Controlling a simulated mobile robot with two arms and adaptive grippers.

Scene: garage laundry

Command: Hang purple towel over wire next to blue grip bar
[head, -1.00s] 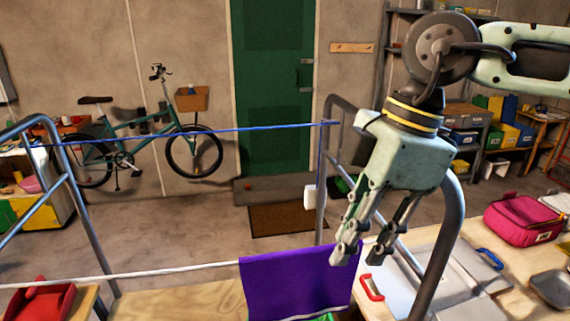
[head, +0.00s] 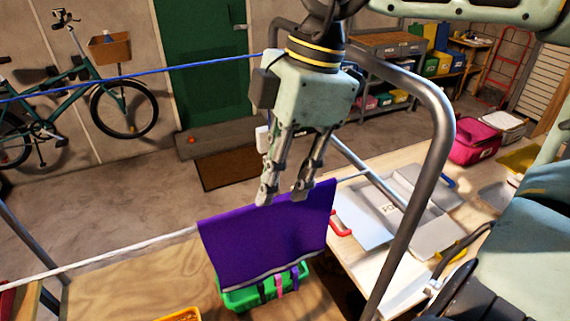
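The purple towel (head: 268,238) hangs over the white wire (head: 120,256), its lower hem visible in front. A blue wire (head: 150,71) runs higher up behind it. A small blue handle (head: 449,181) shows on the table to the right; I cannot tell whether it is the blue grip bar. My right gripper (head: 283,197) points down at the towel's top edge. Its two fingers are apart with a gap between them, and no cloth is visibly pinched. Whether the fingertips touch the towel I cannot tell. My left gripper is not in view.
A grey metal rack frame (head: 437,150) curves up right of the towel. A green bin (head: 240,298) with pegs on its rim sits below it. The wooden table at right holds a grey tray (head: 425,235), a red handle (head: 341,230) and a pink bag (head: 474,141).

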